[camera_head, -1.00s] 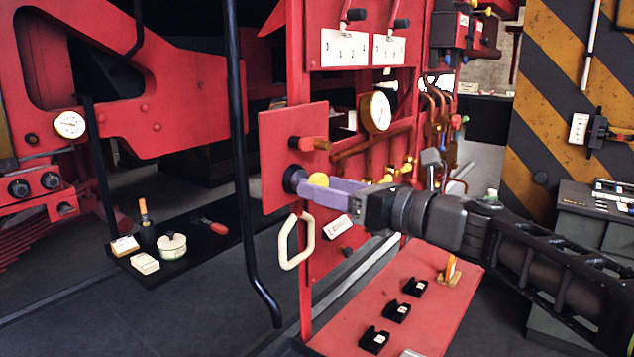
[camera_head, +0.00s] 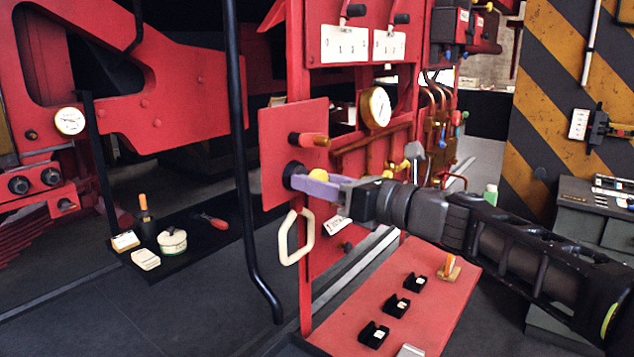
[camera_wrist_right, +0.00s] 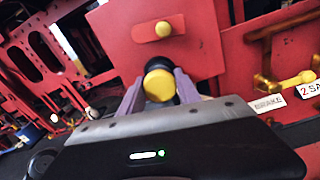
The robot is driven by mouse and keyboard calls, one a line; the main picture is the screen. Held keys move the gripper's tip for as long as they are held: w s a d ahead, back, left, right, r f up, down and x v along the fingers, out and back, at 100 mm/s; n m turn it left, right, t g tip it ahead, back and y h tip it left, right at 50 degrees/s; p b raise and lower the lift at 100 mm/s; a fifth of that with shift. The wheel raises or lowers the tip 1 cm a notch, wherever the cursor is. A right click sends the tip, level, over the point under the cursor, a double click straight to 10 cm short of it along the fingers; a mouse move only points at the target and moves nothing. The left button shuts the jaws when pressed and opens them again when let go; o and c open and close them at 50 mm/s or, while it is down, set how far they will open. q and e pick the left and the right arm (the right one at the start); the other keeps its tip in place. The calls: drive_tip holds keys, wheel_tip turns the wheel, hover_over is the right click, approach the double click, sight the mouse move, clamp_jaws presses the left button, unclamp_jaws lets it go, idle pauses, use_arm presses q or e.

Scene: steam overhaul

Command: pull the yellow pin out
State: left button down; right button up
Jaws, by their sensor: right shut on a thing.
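The yellow pin (camera_head: 321,175) shows its round yellow head at a dark round socket (camera_head: 293,175) on the red plate (camera_head: 275,132). In the right wrist view the yellow head (camera_wrist_right: 159,85) faces the camera, between the two purple fingers. My right gripper (camera_head: 308,186) is shut on the pin, close to the plate. The fingers hide the pin's shaft, so I cannot tell how deep it sits. My left gripper is not in view.
A cream handle (camera_head: 296,237) hangs below. A black vertical pole (camera_head: 238,120) stands to the left, and a gauge (camera_head: 376,107) is at upper right. A red shelf (camera_head: 440,300) lies below.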

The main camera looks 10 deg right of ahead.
clamp_jaws()
drive_tip(key=shift+d, duration=0.1)
drive_tip(key=v, duration=0.4)
drive_tip(key=shift+s+d, duration=0.1)
drive_tip(key=shift+s, duration=0.1)
drive_tip(key=o, duration=0.5)
unclamp_jaws()
drive_tip(key=o, duration=0.3)
drive_tip(key=shift+s+d, duration=0.15)
drive_tip(key=shift+s, duration=0.05)
drive_tip(key=shift+o, duration=0.5)
